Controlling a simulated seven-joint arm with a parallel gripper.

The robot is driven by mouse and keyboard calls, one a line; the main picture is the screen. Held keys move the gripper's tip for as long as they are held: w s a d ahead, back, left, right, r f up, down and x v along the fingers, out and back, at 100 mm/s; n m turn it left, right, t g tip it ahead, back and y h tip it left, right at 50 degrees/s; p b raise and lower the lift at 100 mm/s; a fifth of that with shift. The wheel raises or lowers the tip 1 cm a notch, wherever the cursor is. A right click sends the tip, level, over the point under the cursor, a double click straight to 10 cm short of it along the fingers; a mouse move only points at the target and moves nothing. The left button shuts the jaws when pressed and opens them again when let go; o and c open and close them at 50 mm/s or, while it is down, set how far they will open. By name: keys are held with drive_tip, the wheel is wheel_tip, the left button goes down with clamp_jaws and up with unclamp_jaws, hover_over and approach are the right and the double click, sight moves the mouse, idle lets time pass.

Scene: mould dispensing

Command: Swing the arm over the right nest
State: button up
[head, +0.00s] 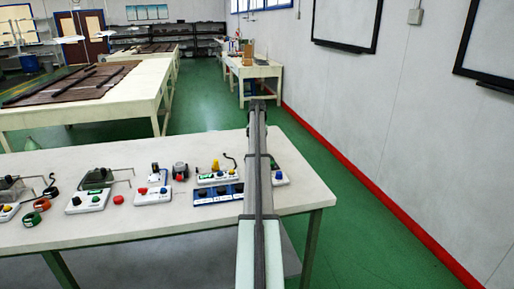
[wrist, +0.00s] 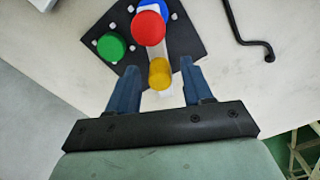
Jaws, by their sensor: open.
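My gripper (wrist: 159,66) is open in the wrist view, its two blue fingers spread apart. A dark square plate (wrist: 104,24) with white pegs near its edge lies beneath and ahead of the fingers; I cannot tell for sure that it is the right nest. On or over it are a red round piece (wrist: 149,29), a green one (wrist: 111,46), a partly covered blue one (wrist: 152,5) and a yellow one (wrist: 160,74). The yellow piece shows between the fingers; contact cannot be told. In the head view my arm crosses the table's right part, and the fingers cannot be made out.
The white table (head: 100,226) holds several small boxes with coloured knobs, including a white one (head: 280,179) partly behind my arm. A dark bent rod (wrist: 240,34) lies right of the plate. Green floor and a white wall (head: 400,130) lie to the right.

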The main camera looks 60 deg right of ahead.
drive_tip(key=shift+f, duration=0.1)
clamp_jaws()
idle(0.5)
